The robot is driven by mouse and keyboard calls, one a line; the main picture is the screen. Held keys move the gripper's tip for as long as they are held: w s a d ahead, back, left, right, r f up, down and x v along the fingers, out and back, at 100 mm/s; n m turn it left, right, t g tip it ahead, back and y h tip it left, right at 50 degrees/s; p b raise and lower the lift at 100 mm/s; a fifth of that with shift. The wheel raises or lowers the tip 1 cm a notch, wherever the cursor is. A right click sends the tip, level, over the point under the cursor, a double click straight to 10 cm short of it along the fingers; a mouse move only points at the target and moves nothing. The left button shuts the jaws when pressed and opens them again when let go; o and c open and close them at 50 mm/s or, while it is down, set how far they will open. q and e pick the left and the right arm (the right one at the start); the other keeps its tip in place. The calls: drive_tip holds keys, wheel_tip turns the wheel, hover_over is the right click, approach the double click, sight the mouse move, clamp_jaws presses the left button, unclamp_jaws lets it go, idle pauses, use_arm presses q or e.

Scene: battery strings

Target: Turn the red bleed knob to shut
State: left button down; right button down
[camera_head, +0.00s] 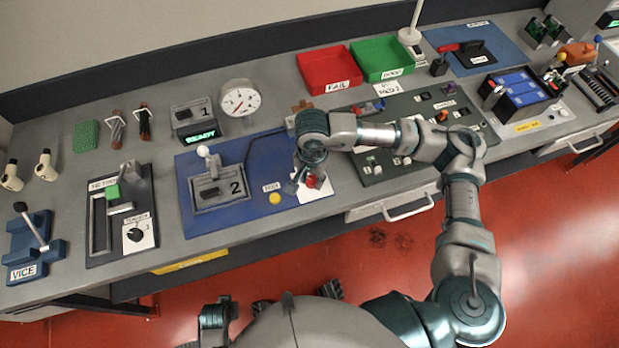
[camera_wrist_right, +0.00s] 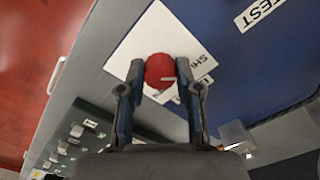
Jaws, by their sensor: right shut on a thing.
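The red bleed knob (camera_wrist_right: 160,68) sits on a white label card (camera_wrist_right: 150,35) at the edge of the blue mat. In the head view the knob (camera_head: 312,182) is partly covered by my right gripper (camera_head: 306,186). In the wrist view my right gripper (camera_wrist_right: 159,83) is shut on the knob, one finger on each side. A short pale mark on the knob points right in the wrist view. Lettering starting "SH" shows on the card to the right of the knob; the rest is partly hidden.
The blue mat (camera_head: 250,212) also carries a grey unit marked 2 (camera_head: 218,186) and a yellow button (camera_head: 275,198). A pressure gauge (camera_head: 240,99) stands behind it. A dark green panel (camera_head: 385,178) with several controls lies to the right, beneath my right forearm.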

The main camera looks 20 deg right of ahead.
sight(313, 178)
use_arm(q)
drive_tip(key=shift+r, duration=0.3)
use_arm(e)
drive_tip(key=shift+w+d, duration=0.1)
drive_tip(key=shift+w, duration=0.1)
drive_tip(key=c, duration=0.8)
unclamp_jaws()
drive_tip(key=shift+c, duration=0.2)
use_arm(q)
drive_tip(key=shift+w+d, duration=0.1)
drive_tip(key=shift+w, duration=0.1)
use_arm(e)
drive_tip(key=shift+o, duration=0.3)
drive_tip(key=shift+w+d+f, duration=0.1)
use_arm(q)
drive_tip(key=shift+s, duration=0.1)
use_arm(e)
drive_tip(key=shift+r, duration=0.5)
wheel_tip(313, 178, up, 11)
